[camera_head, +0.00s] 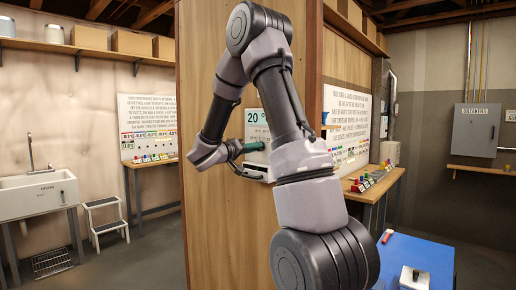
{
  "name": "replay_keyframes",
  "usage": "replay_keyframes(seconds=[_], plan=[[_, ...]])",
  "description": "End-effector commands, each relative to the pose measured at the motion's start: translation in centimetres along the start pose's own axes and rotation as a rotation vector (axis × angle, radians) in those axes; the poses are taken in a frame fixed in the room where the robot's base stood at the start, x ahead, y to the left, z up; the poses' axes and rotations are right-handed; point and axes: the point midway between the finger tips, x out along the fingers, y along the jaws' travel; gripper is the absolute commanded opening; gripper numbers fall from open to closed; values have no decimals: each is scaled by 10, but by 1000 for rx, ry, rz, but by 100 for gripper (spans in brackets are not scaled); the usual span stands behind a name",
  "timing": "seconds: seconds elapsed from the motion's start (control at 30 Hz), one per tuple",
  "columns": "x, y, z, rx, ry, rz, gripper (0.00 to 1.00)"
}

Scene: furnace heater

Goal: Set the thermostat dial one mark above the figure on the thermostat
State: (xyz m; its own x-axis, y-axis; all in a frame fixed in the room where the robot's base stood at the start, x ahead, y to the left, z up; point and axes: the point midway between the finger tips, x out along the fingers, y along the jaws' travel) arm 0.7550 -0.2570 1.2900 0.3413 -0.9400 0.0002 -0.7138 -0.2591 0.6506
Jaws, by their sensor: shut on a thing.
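The thermostat (256,118) is a pale panel on the wooden wall, partly hidden behind my arm. It shows the figure 20 with a degree sign. My gripper (240,148) is at the lower part of the thermostat, at its left side. It is shut on a small teal piece (253,147) there, which looks like the thermostat dial or its handle. The dial's marks and its pointer cannot be made out, as they are too small and my arm covers part of them.
A blue table (425,258) with a few small items stands at the lower right. A white sink (38,195) and step stool (104,222) are at the left. A bench (375,185) stands right of the wooden wall. A grey breaker box (477,130) hangs at the far right.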

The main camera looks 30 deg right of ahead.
Motion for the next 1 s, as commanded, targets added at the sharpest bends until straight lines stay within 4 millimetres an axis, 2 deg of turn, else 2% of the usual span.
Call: replay_keyframes(seconds=[0.1,0.4,0.7,1.0], plan=[[0,0,0,59,0,-1,0],[-1,0,0,80,0,-1,0],[0,0,1,412,-1,0,0],[0,0,1,463,-1,0,0]])
